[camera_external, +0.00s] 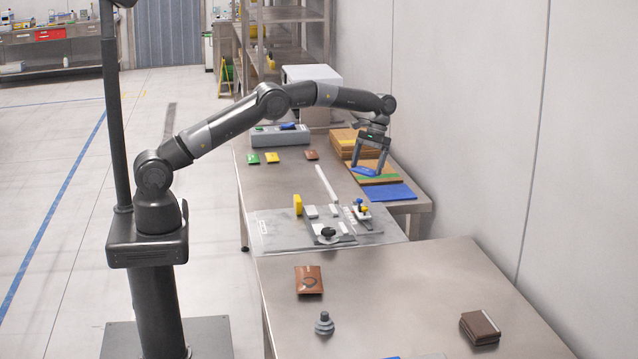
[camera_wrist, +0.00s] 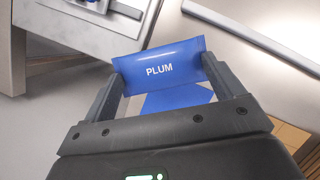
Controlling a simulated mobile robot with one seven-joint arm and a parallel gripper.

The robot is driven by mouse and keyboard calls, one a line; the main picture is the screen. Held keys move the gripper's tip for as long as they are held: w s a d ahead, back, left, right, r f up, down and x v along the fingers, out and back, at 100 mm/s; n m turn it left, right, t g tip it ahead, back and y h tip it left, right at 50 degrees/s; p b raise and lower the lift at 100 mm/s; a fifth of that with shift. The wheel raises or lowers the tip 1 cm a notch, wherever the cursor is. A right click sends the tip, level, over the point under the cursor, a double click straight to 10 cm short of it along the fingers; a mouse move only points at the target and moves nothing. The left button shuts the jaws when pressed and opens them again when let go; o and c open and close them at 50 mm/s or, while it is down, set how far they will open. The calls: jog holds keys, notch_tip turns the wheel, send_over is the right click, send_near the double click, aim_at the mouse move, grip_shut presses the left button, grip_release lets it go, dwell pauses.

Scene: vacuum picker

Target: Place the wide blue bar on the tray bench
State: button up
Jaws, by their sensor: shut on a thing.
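The wide blue bar (camera_wrist: 162,65), a flat packet marked PLUM, sits between the two fingers of my gripper (camera_wrist: 168,76) in the wrist view. My gripper is shut on it. In the external view my gripper (camera_external: 368,165) is over the far right bench, and the blue bar (camera_external: 363,171) shows between its fingertips, above a brown board with a green band (camera_external: 378,179). I cannot tell how high the bar is above the board. I cannot tell for certain which surface is the tray bench.
A blue sheet (camera_external: 388,193) lies in front of the board, and brown boxes (camera_external: 345,148) stand behind. A grey console (camera_external: 280,136) and several small packets are on the long metal bench (camera_external: 285,178). A wall (camera_external: 470,120) runs close on the right.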

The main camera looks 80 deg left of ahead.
jog(key=s+a+n+t+h, duration=0.2)
jog(key=s+a+n+t, duration=0.1)
jog(key=a+n, duration=0.6)
jog(key=n+t+y, duration=0.5)
jog(key=n, duration=1.5)
send_over(294, 160)
jog(key=s, duration=0.1)
jog(key=f, duration=0.6)
jog(key=shift+s+a+f, duration=0.15)
jog(key=shift+s+a, duration=0.05)
jog(key=shift+f, duration=2)
jog(key=shift+f, duration=0.2)
jog(key=o, duration=0.6)
jog(key=shift+o, duration=1)
